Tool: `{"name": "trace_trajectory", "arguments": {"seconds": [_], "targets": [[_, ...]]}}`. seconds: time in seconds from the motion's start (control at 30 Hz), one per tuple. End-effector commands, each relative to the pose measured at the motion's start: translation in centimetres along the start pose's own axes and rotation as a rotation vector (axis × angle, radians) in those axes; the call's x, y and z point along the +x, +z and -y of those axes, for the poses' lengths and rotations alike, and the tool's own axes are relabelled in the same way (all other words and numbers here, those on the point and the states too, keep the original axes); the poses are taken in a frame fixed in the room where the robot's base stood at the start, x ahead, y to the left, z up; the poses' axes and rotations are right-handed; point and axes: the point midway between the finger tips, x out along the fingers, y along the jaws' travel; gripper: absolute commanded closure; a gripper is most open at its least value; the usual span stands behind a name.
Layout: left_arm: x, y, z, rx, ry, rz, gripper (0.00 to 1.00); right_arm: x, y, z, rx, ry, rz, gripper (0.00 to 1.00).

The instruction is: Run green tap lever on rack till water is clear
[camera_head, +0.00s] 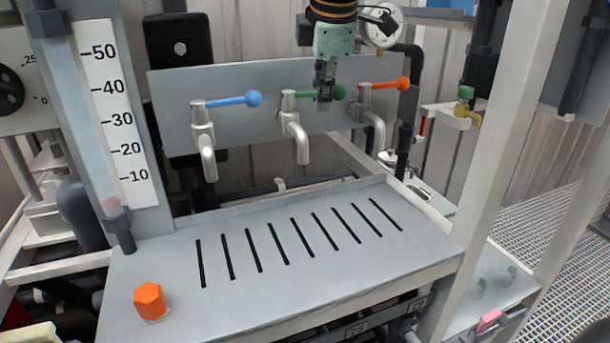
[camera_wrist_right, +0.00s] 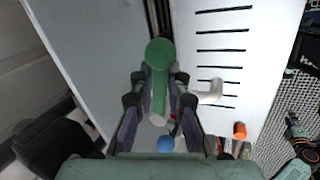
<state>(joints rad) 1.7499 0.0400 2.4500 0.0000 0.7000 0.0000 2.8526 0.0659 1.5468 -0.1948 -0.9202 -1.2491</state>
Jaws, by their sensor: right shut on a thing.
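The green tap lever (camera_head: 338,92) is the middle of three levers on the grey rack panel (camera_head: 240,118). It points right from its tap, roughly level. My right gripper (camera_head: 324,92) comes down from above and is shut on the lever. In the right wrist view the lever's green bar and round knob (camera_wrist_right: 160,52) show between the fingers (camera_wrist_right: 160,85). The middle tap's spout (camera_head: 299,145) points down above the slotted tray (camera_head: 210,320). I see no water stream below it. My left gripper is not seen.
A blue-lever tap (camera_head: 235,100) stands left and an orange-lever tap (camera_head: 385,85) right, close to my right gripper. An orange hexagonal piece (camera_head: 150,300) sits on the tray's front left. A scale column (camera_head: 118,110) stands left; a white post (camera_head: 500,150) stands right.

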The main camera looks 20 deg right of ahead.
Motion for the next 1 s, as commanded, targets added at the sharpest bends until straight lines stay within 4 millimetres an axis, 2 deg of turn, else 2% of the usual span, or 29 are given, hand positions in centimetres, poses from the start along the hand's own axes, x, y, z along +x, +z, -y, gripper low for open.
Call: {"name": "trace_trajectory", "arguments": {"seconds": [0.33, 0.6, 0.83, 1.0], "targets": [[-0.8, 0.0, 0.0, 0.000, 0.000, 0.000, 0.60, -0.3, -0.2, 1.1, 0.161, -0.009, 0.069, 1.00], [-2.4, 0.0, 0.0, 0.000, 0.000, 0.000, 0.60, -0.9, -0.6, 2.3, 0.377, -0.011, 0.165, 1.00], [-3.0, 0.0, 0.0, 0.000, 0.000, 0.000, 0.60, -1.0, -0.8, 2.7, 0.463, -0.011, 0.201, 1.00], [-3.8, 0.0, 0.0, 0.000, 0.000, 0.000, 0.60, -1.2, -1.4, 3.4, 0.618, -0.009, 0.268, 1.00]]}}
